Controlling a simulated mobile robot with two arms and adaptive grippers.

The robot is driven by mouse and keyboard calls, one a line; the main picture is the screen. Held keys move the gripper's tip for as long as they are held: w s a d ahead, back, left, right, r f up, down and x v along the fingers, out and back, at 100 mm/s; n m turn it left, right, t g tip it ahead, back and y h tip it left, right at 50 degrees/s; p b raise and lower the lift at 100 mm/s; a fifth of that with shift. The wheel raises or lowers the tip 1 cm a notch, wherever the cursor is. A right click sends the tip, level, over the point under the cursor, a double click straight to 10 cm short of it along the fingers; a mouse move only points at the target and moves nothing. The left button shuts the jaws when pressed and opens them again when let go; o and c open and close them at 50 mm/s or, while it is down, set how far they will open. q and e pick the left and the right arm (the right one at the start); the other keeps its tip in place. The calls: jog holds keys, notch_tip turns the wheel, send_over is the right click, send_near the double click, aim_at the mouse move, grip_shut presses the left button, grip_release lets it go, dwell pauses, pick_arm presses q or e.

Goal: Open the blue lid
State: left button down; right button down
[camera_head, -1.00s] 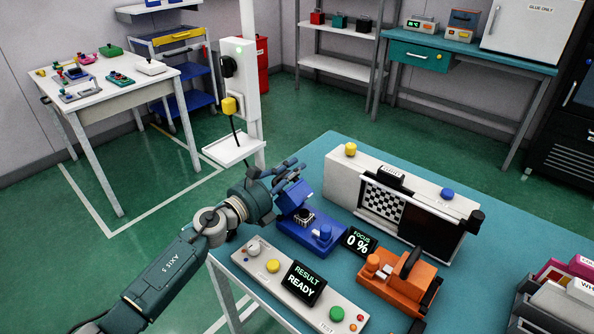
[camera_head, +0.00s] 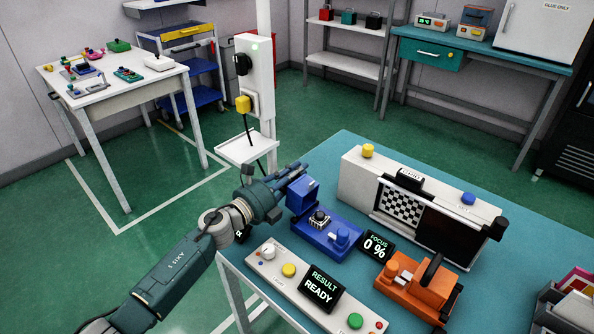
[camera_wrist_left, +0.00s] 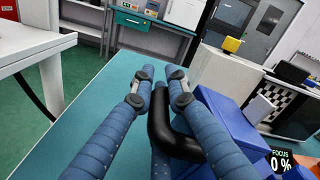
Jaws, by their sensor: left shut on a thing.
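The blue lid (camera_head: 303,195) stands raised at the back left end of the blue fixture (camera_head: 318,240), whose inside with a dark square part (camera_head: 319,219) is exposed. My left gripper (camera_head: 295,172) is at the lid's far left side. In the left wrist view, the fingers (camera_wrist_left: 160,80) lie on both sides of a black bent handle (camera_wrist_left: 172,140) on the blue lid (camera_wrist_left: 222,115). The left gripper is shut on this handle; the exact contact is partly hidden. My right gripper does not show.
A white panel (camera_head: 265,265) with a RESULT READY display (camera_head: 319,290) lies in front. An orange fixture (camera_head: 418,288) and a FOCUS 0 % display (camera_head: 376,246) are to the right. A long white unit with a checkerboard (camera_head: 401,207) stands behind.

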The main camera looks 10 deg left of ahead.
pick_arm(q)
jog(key=shift+a+f, duration=0.1)
jog(key=c, duration=1.7)
grip_release()
jog(key=v, duration=1.2)
jog(key=shift+a, duration=0.1)
